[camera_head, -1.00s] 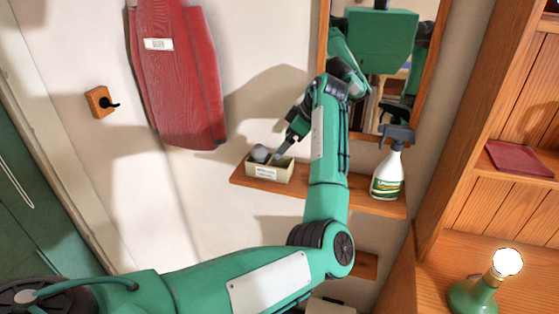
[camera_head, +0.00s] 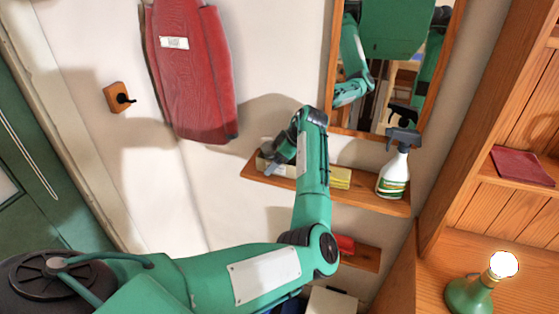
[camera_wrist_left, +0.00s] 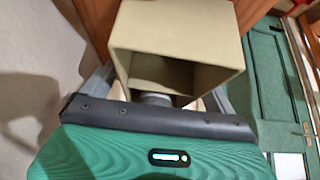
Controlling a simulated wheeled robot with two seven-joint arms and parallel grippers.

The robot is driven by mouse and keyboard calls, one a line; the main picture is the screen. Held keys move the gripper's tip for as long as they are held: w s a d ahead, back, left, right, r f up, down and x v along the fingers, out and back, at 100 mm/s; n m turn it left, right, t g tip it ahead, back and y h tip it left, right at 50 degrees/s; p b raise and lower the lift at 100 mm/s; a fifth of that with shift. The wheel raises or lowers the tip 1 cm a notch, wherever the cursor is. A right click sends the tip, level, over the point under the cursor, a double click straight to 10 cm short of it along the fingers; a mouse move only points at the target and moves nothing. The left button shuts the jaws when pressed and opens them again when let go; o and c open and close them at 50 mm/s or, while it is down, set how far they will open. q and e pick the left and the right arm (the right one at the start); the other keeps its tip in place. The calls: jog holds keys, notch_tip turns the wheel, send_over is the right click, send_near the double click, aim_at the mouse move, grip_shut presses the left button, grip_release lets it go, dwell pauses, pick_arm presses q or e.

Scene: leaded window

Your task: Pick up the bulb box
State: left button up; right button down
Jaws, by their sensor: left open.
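The bulb box (camera_head: 284,171) is a small cream open-topped box on the left end of the upper wooden shelf (camera_head: 375,198). In the head view my left gripper (camera_head: 276,160) is over it and hides part of it. In the left wrist view the box (camera_wrist_left: 176,30) fills the upper middle, its open side showing a divider and a grey rounded thing, likely a bulb (camera_wrist_left: 157,99). The open fingers of my left gripper (camera_wrist_left: 160,88) lie on either side of the box; I cannot tell whether they touch it. My right gripper is not in view.
A spray bottle (camera_head: 395,165) and a yellow block (camera_head: 340,178) stand on the same shelf. A mirror (camera_head: 395,70) hangs above. A red item (camera_head: 345,244) lies on a lower shelf. A lit lamp (camera_head: 475,290) is lower right.

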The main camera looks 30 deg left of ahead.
pick_arm(q)
jog(key=shift+f, duration=0.15)
jog(key=c, duration=1.1)
jog(key=shift+o, duration=0.2)
jog(key=shift+r, duration=0.2)
